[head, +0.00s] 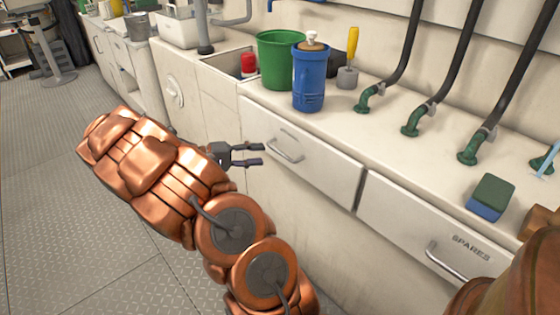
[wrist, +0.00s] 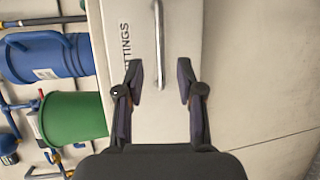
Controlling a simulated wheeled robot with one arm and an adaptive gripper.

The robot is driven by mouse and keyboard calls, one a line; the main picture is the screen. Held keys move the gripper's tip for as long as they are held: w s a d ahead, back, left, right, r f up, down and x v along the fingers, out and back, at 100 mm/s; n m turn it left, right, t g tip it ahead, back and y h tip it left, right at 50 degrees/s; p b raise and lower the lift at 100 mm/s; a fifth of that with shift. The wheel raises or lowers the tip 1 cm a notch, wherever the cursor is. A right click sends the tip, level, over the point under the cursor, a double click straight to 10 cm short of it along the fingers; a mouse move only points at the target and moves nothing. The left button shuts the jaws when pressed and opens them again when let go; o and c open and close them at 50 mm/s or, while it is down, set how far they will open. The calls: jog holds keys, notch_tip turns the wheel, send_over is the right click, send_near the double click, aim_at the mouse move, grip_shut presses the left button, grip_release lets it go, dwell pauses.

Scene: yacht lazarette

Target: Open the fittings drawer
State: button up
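The fittings drawer (head: 325,170) is a white front under the counter, and it looks closed. Its metal bar handle (head: 285,150) sits near the left part of the front. In the wrist view the drawer front (wrist: 183,25) carries lettering that reads "TTINGS", with its start cut off or hidden, beside the handle (wrist: 159,45). My gripper (head: 262,154) is open and empty, just left of the handle in the head view. In the wrist view my gripper (wrist: 160,76) points at the drawer, with the handle ahead, lined up between the fingertips and apart from them.
A drawer marked SPARES (head: 420,235) is to the right. On the counter stand a green bucket (head: 279,62), a blue canister (head: 310,80), a green and blue sponge (head: 490,198) and black hoses on green fittings (head: 412,125). The metal floor (head: 60,180) at left is clear.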

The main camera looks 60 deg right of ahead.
aim_at(278, 153)
jog(key=shift+b+x, duration=0.75)
jog(key=shift+x, duration=3.1)
jog(key=shift+d, duration=0.1)
jog(key=shift+c, duration=0.2)
grip_shut()
